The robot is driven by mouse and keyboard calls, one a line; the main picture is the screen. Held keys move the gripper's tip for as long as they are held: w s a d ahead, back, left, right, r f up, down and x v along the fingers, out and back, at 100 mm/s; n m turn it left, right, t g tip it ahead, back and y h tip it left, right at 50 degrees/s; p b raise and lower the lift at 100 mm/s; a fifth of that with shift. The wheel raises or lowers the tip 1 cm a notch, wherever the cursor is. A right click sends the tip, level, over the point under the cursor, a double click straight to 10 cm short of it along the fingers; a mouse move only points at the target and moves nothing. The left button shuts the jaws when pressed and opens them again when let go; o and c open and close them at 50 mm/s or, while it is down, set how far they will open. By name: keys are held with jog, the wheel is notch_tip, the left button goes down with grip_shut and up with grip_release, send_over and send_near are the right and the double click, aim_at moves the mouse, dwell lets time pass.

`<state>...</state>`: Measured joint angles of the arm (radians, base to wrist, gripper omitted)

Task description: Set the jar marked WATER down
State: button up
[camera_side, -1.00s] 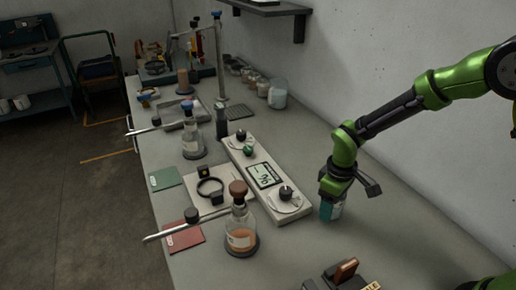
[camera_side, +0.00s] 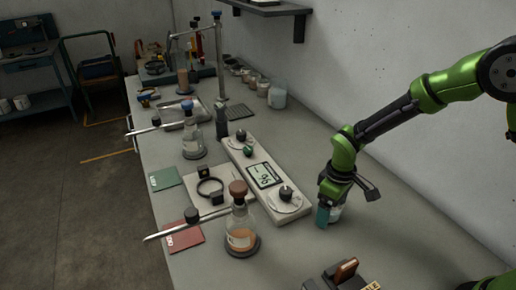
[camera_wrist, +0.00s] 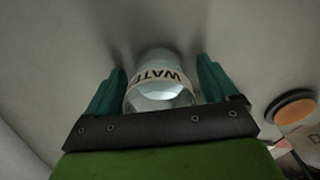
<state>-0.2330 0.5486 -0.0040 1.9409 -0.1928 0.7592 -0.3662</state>
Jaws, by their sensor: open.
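The jar marked WATER (camera_wrist: 160,90) is clear glass with a pale label, of which the letters WATE show in the wrist view. In the side view the jar (camera_side: 337,212) stands on the bench, right of the white device with a display, partly hidden by a finger. My gripper (camera_wrist: 163,88) is open, its two teal fingers on either side of the jar. In the wrist view a gap shows at the right finger; the left one is close to the glass, and contact there is unclear. My gripper (camera_side: 329,210) is low over the bench in the side view.
The white device (camera_side: 264,176) lies left of the jar. A flask with orange contents (camera_side: 240,238) and a clamp rod stand further left. A dark block with a brown top (camera_side: 343,274) is at the front. Bare bench (camera_side: 400,235) lies right of the jar.

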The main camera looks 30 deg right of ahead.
notch_tip(320, 180, up, 12)
jog(key=s+d+r+m+t+y, duration=0.1)
jog(key=s+d+r+m+t, duration=0.1)
jog(key=s+r, duration=0.4)
jog(key=s+d+r+m+t+y, duration=0.1)
jog(key=s+d+r+m+t, duration=0.2)
jog(key=s, duration=0.6)
notch_tip(320, 180, up, 3)
jog(key=m+t, duration=0.2)
jog(key=m, duration=0.1)
jog(key=shift+d+m, duration=0.3)
jog(key=shift+d, duration=0.05)
